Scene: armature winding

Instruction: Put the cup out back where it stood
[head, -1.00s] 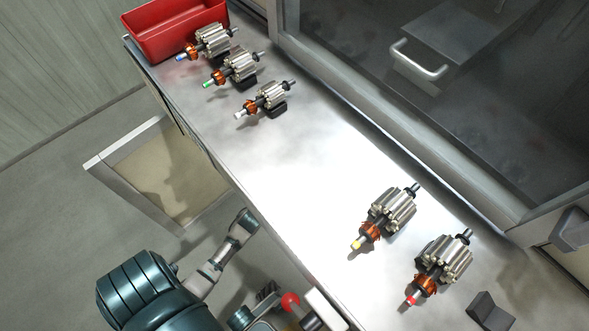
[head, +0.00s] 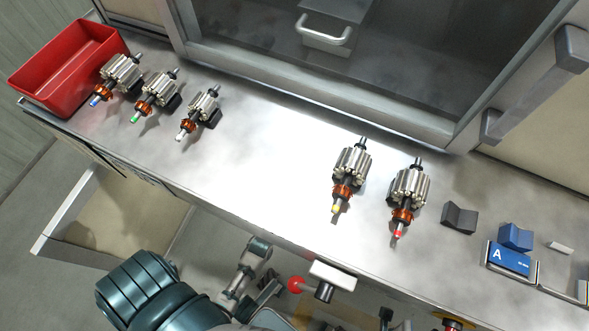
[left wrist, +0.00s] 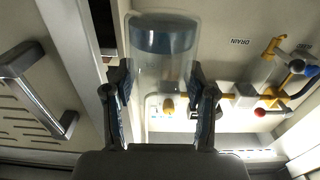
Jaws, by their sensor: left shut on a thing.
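In the left wrist view my left gripper (left wrist: 160,78) is shut on a clear cup (left wrist: 147,75), with a finger on each side of its wall. A dark blue band shows at the cup's far end; I cannot tell whether it is contents or part of the cup. In the head view my left arm is low, in front of the bench edge, and I cannot make out the cup clearly there. My right gripper is not in view. The spot where the cup stood cannot be told from these frames.
The steel bench (head: 265,175) has a clear middle. It holds a red bin (head: 62,85), several armatures (head: 350,170), an empty dark V-block (head: 459,217) and a blue block (head: 515,236). A white valve fitting (head: 332,274) and an open drawer or door (head: 110,222) are below the bench edge.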

